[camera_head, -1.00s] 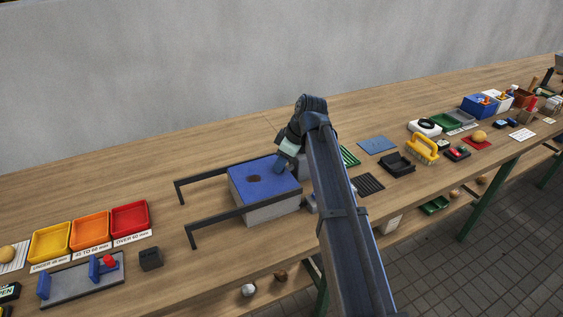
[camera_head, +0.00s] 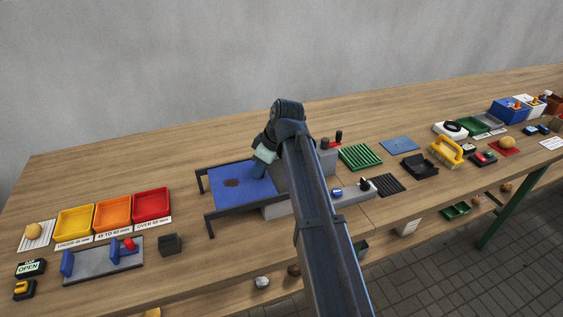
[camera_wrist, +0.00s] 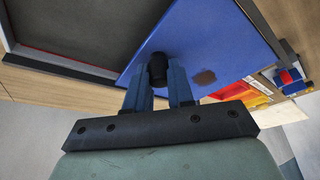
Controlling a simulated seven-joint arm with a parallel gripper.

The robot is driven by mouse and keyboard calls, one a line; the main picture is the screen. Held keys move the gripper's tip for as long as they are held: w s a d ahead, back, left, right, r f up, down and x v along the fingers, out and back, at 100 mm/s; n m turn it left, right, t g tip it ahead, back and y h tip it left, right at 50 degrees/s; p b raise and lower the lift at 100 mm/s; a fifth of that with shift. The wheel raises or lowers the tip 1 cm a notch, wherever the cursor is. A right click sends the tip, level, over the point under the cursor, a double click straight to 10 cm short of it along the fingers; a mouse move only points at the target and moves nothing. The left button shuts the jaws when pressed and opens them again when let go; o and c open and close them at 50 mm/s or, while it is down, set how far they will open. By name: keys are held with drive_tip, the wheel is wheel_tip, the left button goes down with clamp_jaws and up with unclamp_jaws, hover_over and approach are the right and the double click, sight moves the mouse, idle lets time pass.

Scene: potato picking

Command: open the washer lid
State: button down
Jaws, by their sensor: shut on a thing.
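The washer lid (camera_head: 215,197) is a flat blue panel with a brown patch. My gripper (camera_head: 256,174) is over the lid's right part. In the wrist view my gripper (camera_wrist: 158,88) has its two blue fingers closed around a black knob (camera_wrist: 158,68) on the lid (camera_wrist: 222,38). Beside the lid there, the dark inside of the washer (camera_wrist: 75,30) shows uncovered. My arm hides part of the washer in the head view.
Yellow, orange and red trays (camera_head: 112,215) stand to the left. A small dark block (camera_head: 169,244) sits in front of the rails. A green ribbed rack (camera_head: 360,156) and a grey panel with a knob (camera_head: 352,191) lie right of my arm.

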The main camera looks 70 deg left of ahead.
drive_tip(key=shift+s, duration=1.45)
drive_tip(key=c, duration=1)
unclamp_jaws()
drive_tip(key=v, duration=1.4)
drive_tip(key=shift+w+f, duration=0.1)
